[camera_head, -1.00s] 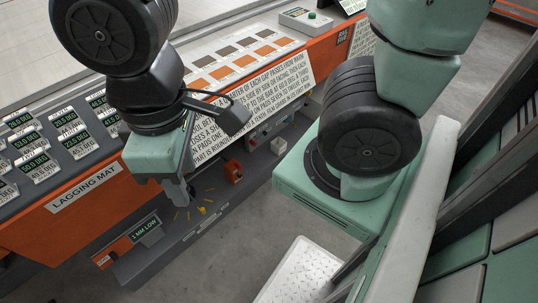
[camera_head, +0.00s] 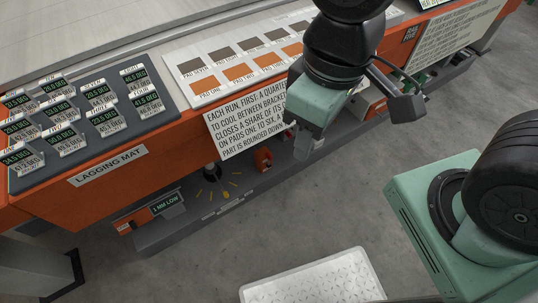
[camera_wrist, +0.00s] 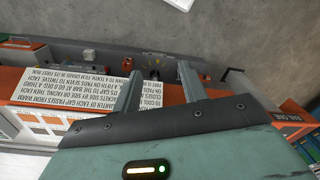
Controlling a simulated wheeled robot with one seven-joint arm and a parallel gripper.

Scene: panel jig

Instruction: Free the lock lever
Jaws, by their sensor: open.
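A low grey shelf (camera_head: 180,231) under the bench front carries a dark upright post (camera_head: 212,172) with yellow tick marks around its foot. An orange-red fitting (camera_head: 263,159) stands to its right; I cannot tell which of these is the lock lever. My gripper (camera_head: 306,146) is right of both, in front of the bench and apart from them. In the wrist view my gripper (camera_wrist: 160,82) is open and empty, its two fingers spread. The orange-red fitting (camera_wrist: 88,55) lies beyond and left of the fingers; the post (camera_wrist: 154,75) shows between them, farther off.
The orange bench front (camera_head: 60,212) runs along the left, with a hanging text sheet (camera_head: 243,122) above the shelf. A "1 MM LOW" display (camera_head: 167,203) sits at the shelf's left end. A pale tread plate (camera_head: 315,281) is near my base. Grey floor between is clear.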

